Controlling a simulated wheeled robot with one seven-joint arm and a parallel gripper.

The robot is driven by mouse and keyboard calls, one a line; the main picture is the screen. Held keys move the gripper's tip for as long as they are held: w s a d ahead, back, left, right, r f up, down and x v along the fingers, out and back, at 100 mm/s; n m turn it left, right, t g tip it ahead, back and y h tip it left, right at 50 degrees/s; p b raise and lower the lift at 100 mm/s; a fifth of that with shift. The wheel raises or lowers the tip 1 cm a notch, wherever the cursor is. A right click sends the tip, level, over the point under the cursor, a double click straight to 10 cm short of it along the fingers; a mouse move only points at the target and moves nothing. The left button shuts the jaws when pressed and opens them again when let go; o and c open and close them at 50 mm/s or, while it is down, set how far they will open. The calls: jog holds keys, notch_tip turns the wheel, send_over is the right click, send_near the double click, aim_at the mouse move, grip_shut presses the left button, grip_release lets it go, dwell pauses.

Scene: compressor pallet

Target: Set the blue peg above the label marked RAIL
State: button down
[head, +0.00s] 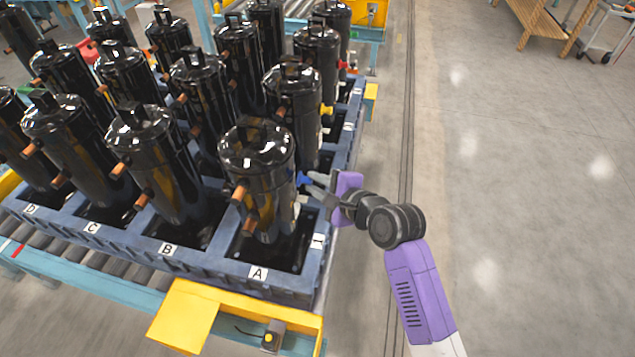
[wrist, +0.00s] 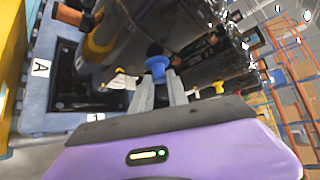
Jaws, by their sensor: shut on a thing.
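The blue peg (head: 304,180) is held at the fingertips of my gripper (head: 320,188), beside the front right black compressor (head: 258,165). In the wrist view the blue peg (wrist: 157,68) sits between the two grey fingers (wrist: 158,92), its far end toward a dark compressor surface. I cannot tell whether it touches the compressor. No label reading RAIL can be made out. Small white labels along the pallet's right side are too small or oblique to read.
Several black compressors with copper stubs stand in the blue pallet (head: 165,257), with front labels A (head: 258,273), B, C and D. A yellow peg (head: 327,110) and a red peg (head: 343,65) sit on compressors farther back.

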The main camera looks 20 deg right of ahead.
jog(key=shift+w+a, duration=0.25)
jog(key=shift+a, duration=0.15)
dwell(0.4)
jog(key=c, duration=1.2)
grip_release()
jog(key=v, duration=0.7)
jog(key=shift+s+d+b, duration=0.15)
jog(key=shift+s+b, duration=0.2)
jog(key=shift+b, duration=0.1)
jog(key=shift+r, duration=0.2)
